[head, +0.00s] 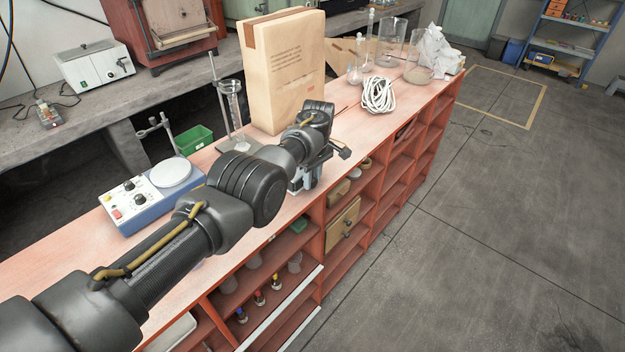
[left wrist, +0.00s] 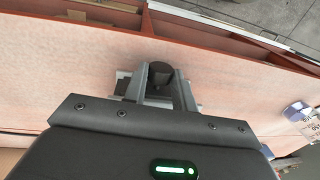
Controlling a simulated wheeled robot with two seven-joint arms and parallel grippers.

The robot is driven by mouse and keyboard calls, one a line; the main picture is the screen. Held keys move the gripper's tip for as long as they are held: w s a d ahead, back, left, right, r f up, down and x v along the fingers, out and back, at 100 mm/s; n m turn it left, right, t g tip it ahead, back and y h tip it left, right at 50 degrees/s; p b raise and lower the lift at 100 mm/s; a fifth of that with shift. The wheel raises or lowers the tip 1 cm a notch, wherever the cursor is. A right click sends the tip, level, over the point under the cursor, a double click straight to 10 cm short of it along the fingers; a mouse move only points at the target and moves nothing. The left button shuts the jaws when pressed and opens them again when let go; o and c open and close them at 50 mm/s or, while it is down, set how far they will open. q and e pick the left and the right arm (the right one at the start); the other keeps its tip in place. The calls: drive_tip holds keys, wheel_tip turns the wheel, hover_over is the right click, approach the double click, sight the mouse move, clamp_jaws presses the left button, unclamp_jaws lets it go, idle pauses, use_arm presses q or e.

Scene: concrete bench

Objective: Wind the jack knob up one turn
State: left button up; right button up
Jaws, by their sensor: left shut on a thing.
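In the left wrist view, the dark round jack knob (left wrist: 160,72) sits between the two grey fingers of my left gripper (left wrist: 162,84), which is shut on it. Grey metal parts, seemingly of the jack (left wrist: 123,86), show beside the fingers. In the head view, my left arm reaches across the bench and hides the knob and most of the jack. Grey parts below the wrist (head: 303,180) may be the jack or my fingers; I cannot tell which. My right gripper is not in view.
A tall cardboard box (head: 284,75) stands just behind my wrist. A blue and white stirrer (head: 140,202), a stand with a glass cylinder (head: 235,110), coiled white cable (head: 379,95) and glassware (head: 391,45) share the red bench (head: 425,92). Open shelves lie below its front edge.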

use_arm(q)
drive_tip(key=o, duration=0.7)
drive_tip(key=shift+f, duration=0.1)
drive_tip(key=shift+r, duration=0.45)
drive_tip(key=shift+w+d+r+b, duration=0.15)
drive_tip(key=shift+r+b, duration=0.1)
drive_tip(key=shift+r, duration=1.4)
drive_tip(key=shift+w+d+r+b, duration=0.15)
drive_tip(key=shift+r+b, duration=0.1)
drive_tip(key=shift+r, duration=1.4)
drive_tip(key=shift+w+d+r+b, duration=0.15)
drive_tip(key=shift+r+b, duration=0.1)
drive_tip(key=shift+r, duration=1.4)
